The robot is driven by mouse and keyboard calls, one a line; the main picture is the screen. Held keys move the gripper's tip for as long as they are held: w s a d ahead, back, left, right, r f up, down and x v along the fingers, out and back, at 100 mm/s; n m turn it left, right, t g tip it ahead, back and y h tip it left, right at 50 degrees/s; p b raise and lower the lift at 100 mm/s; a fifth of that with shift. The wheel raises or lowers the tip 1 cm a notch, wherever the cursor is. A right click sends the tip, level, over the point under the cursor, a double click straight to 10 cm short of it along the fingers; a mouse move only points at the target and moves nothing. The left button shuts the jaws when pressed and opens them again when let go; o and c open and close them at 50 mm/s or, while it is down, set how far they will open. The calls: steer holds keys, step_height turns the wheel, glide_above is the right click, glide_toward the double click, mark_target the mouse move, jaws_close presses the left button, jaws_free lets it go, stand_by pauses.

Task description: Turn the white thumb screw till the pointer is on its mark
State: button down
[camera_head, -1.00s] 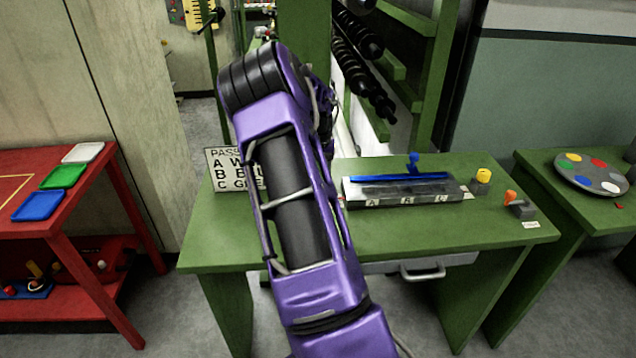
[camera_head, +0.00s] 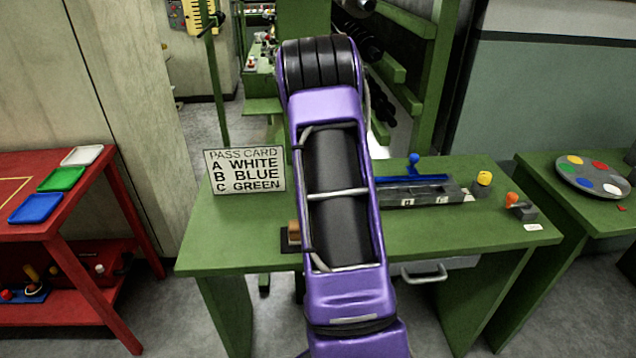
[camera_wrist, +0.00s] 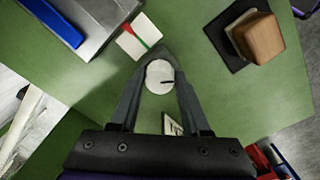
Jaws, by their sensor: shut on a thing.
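The white thumb screw (camera_wrist: 160,80) shows in the middle of the wrist view as a round white head with a short black line on it. My gripper (camera_wrist: 160,60) is shut on it, with a finger on each side. Just beyond the fingertips is a small white plate (camera_wrist: 128,45) with a red line and a green line that meet near its lower right edge. The red line lies close to the green one; I cannot tell whether they line up exactly. In the head view my arm hides the screw, the plate and my gripper.
A brown wooden block (camera_wrist: 258,38) sits on a dark base at the wrist view's upper right. The grey tray (camera_head: 460,194) with a blue bar (camera_head: 415,178) lies at the other side. A pass card (camera_head: 244,171) stands at the green table's left. Its front left corner is bare.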

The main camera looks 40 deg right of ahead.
steer(key=n, duration=0.3)
steer(key=shift+n, duration=0.3)
steer(key=shift+n+p, duration=0.45)
steer(key=shift+n, duration=1.25)
steer(key=shift+c, duration=1.9)
jaws_free()
step_height(320, 180, up, 17)
steer(key=p, duration=0.1)
steer(key=shift+r, duration=0.2)
